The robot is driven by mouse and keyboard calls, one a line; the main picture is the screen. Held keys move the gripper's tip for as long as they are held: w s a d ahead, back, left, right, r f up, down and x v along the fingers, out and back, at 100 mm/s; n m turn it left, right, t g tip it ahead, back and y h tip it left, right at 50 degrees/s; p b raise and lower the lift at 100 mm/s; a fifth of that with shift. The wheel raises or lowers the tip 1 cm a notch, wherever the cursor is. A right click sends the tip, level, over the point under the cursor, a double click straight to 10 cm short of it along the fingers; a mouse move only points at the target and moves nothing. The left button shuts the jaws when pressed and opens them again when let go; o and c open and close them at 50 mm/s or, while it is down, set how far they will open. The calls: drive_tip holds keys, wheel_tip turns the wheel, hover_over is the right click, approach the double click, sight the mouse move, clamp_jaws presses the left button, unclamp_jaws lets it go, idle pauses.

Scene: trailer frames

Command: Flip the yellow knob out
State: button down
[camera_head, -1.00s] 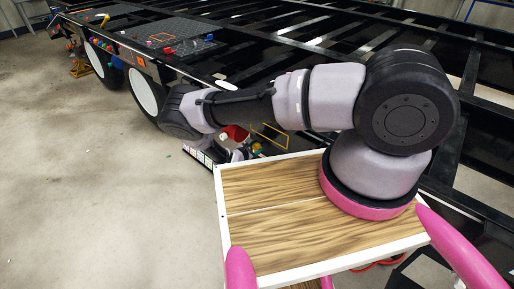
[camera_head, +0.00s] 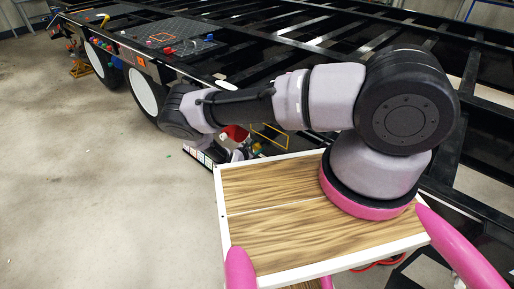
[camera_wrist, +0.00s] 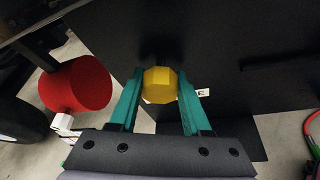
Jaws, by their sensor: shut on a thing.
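The yellow knob (camera_wrist: 160,85) is faceted and sits against a black panel (camera_wrist: 225,45) in the wrist view. My gripper (camera_wrist: 160,95) has its two teal fingers on either side of the knob, shut on it. The knob's stem and mount are hidden behind it. In the head view my arm reaches down beside the trailer frame, and the knob and fingertips are too small or hidden to make out there.
A large red cylinder (camera_wrist: 76,86) is close to the left of my fingers, with a white fitting below it. A black wheel (camera_wrist: 20,115) stands further left. The black trailer frame (camera_head: 330,30) spans the back, and concrete floor (camera_head: 100,200) is clear at left.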

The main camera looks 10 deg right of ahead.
drive_tip(key=shift+s+a, duration=0.75)
drive_tip(key=shift+a, duration=0.25)
drive_tip(key=shift+c, duration=1.7)
unclamp_jaws()
drive_tip(key=v, duration=1)
drive_tip(key=shift+s+a, duration=0.25)
drive_tip(key=shift+r, duration=0.1)
